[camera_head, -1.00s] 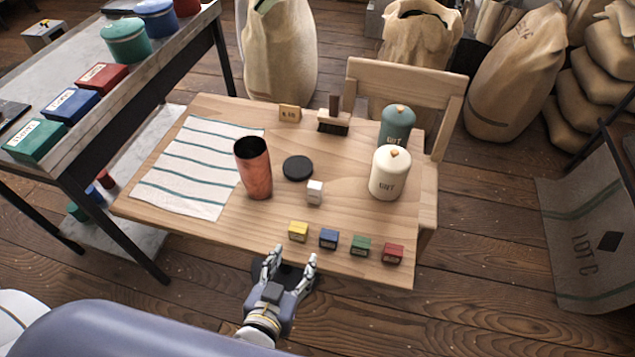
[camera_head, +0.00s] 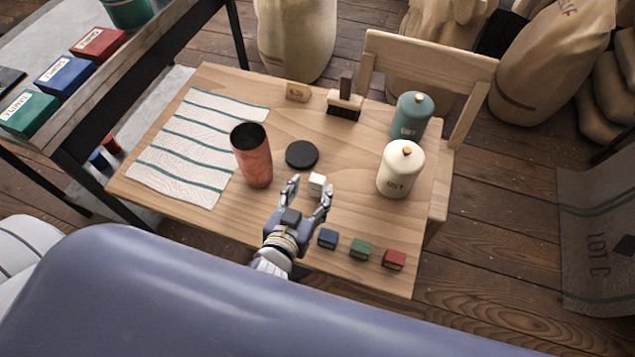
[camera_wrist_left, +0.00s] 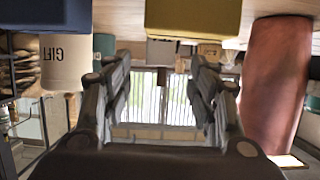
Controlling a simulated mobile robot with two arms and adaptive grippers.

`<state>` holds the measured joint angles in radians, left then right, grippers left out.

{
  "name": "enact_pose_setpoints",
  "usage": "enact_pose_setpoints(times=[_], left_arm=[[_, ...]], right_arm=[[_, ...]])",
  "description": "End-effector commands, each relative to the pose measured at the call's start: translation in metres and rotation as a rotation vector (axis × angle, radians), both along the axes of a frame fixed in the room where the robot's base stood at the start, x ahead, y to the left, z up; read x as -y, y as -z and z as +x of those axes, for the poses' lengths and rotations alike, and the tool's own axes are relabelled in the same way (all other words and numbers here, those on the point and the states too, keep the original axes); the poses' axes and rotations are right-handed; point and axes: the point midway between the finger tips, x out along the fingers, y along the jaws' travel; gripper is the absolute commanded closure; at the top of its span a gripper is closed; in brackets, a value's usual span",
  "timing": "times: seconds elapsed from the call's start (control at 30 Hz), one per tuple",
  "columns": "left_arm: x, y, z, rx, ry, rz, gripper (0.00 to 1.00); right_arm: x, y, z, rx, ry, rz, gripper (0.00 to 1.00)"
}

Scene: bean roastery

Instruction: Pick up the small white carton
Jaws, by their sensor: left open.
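The small white carton (camera_head: 317,182) stands on the wooden table, just in front of the black round disc. My left gripper (camera_head: 308,190) is open and empty above the table. In the head view its fingertips lie on either side of the carton's near part, and I cannot tell how far above or short of it they are. My right gripper is not in view.
A copper cup (camera_head: 254,160) stands left of the carton, beside a striped cloth (camera_head: 185,150). Blue (camera_head: 328,238), green (camera_head: 360,249) and red (camera_head: 394,259) small boxes line the near edge. A yellow box (camera_wrist_left: 195,14) shows close in the wrist view. A cream canister (camera_head: 400,172) stands right.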

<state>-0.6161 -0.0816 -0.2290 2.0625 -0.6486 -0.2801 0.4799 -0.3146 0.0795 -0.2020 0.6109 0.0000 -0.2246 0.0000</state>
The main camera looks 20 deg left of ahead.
Motion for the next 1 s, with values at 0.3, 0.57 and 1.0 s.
enact_pose_setpoints(times=[0.3, 0.57, 1.0], left_arm=[[0.001, 0.006, 0.029, 0.002, 0.001, 0.003, 0.47], [0.002, 0.017, 0.052, 0.000, 0.001, 0.002, 0.47], [0.002, 0.018, 0.053, -0.001, 0.000, 0.001, 0.87]], right_arm=[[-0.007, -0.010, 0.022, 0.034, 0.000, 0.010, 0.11], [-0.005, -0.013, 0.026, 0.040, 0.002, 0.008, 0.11], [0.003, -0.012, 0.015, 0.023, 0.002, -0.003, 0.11]])
